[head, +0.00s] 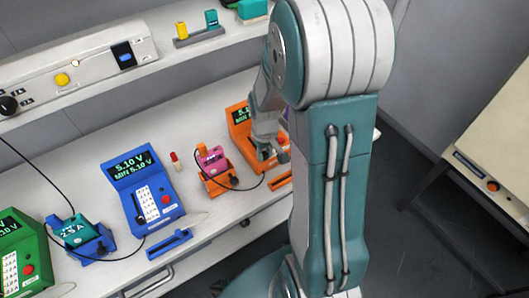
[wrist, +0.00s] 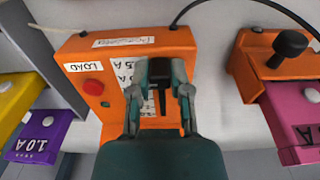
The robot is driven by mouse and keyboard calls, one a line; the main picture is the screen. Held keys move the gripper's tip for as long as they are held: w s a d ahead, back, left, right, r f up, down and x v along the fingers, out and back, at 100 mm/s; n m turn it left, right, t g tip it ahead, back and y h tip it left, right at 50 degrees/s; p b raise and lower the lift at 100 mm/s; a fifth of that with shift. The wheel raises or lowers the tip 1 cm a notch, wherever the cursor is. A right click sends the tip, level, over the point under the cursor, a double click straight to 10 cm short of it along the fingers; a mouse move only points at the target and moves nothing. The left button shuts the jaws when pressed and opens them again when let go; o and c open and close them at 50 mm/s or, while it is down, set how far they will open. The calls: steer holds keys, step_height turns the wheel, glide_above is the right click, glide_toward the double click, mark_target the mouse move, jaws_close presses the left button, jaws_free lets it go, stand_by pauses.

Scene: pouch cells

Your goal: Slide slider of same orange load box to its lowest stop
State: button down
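The orange load box (head: 238,117) stands on the bench behind my arm in the head view, its display partly hidden. In the wrist view the orange load box (wrist: 85,52) fills the middle, with a LOAD label, a red button and a white scale marked in A. Its black slider knob (wrist: 160,70) sits at the upper part of a dark vertical slot, as seen in the wrist view. My gripper (wrist: 161,78) has one finger on each side of the knob, close against it. Contact is hard to see. The lower part of the slot is partly hidden by my gripper.
An orange holder (wrist: 262,60) with a pink cell (wrist: 298,115) stands right of the load box in the wrist view; a black cable runs nearby. Yellow (wrist: 12,100) and purple (wrist: 42,143) cells lie left. A blue load box (head: 140,190) stands farther left in the head view.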

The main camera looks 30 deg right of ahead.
mark_target(265, 154)
steer(key=shift+s+f, duration=0.1)
steer(key=shift+s, duration=0.2)
steer(key=c, duration=0.6)
jaws_free()
steer(key=shift+w, duration=0.1)
steer(key=shift+o, duration=0.2)
steer(key=shift+w+r, duration=0.1)
steer(key=shift+r, duration=0.3)
step_height(265, 154, up, 11)
steer(key=shift+a+r, duration=0.1)
steer(key=shift+r, duration=0.05)
